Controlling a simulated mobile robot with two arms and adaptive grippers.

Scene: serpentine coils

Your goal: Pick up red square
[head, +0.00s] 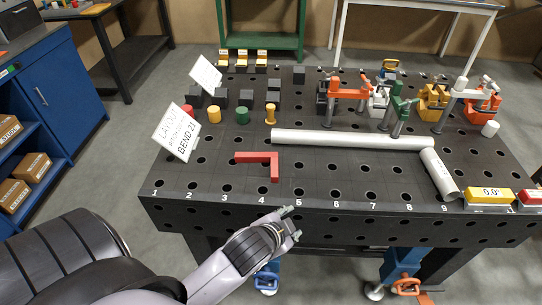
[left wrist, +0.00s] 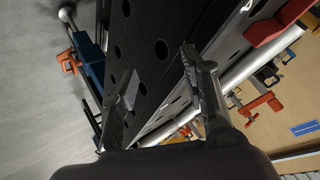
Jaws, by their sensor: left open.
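The red square (head: 262,158) is an L-shaped piece on the dark perforated table (head: 330,180), near its front edge above numbers 4 and 5. Its short leg points toward the front edge. My left gripper (head: 294,225) is in front of the table's front face, below and a little right of the square, apart from it. In the left wrist view its two fingers (left wrist: 160,75) are spread with nothing between them. A red piece, apparently the square, shows there at the upper right (left wrist: 265,32), partly cut off. My right gripper is not in view.
A long pale pipe (head: 350,139) lies behind the square, and a shorter one (head: 440,174) to the right. A white sign (head: 176,132) stands at the left. Several cylinders, dark blocks and clamps stand farther back. The table top around the square is clear.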

